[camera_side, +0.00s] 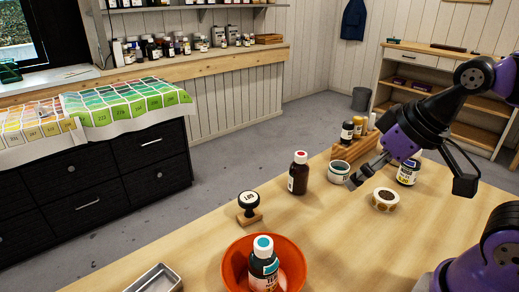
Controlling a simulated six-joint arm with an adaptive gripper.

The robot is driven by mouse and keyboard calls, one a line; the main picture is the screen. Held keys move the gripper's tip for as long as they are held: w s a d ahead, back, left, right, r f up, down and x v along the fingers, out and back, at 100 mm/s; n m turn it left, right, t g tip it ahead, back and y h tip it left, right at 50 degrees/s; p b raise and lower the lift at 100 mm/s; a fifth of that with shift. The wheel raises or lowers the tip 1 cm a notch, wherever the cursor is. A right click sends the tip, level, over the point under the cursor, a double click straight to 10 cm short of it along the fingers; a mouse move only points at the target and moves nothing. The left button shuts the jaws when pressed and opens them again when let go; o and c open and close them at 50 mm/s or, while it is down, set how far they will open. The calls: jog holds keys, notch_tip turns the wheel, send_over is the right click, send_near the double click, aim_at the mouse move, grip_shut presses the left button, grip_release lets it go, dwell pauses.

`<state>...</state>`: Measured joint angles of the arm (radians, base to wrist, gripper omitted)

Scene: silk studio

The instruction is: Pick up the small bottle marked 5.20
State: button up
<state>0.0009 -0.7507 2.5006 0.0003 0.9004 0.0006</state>
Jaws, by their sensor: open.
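I cannot read the marking 5.20 on any bottle from here. A dark bottle with a teal cap (263,268) stands in an orange bowl (232,272) at the front. A brown bottle with a red cap (298,177) stands upright mid-table, left of my gripper. Small bottles (347,132) stand by a wooden rack (345,154) behind my gripper. My gripper (355,180) is open and empty, tilted down to the left above the table; its fingers partly overlap in this view. A pale-lidded jar (339,173) sits just left of it.
A metal tray (157,279) is at the front left.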

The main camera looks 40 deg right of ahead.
dwell(0.4)
jog(key=shift+o, duration=0.5)
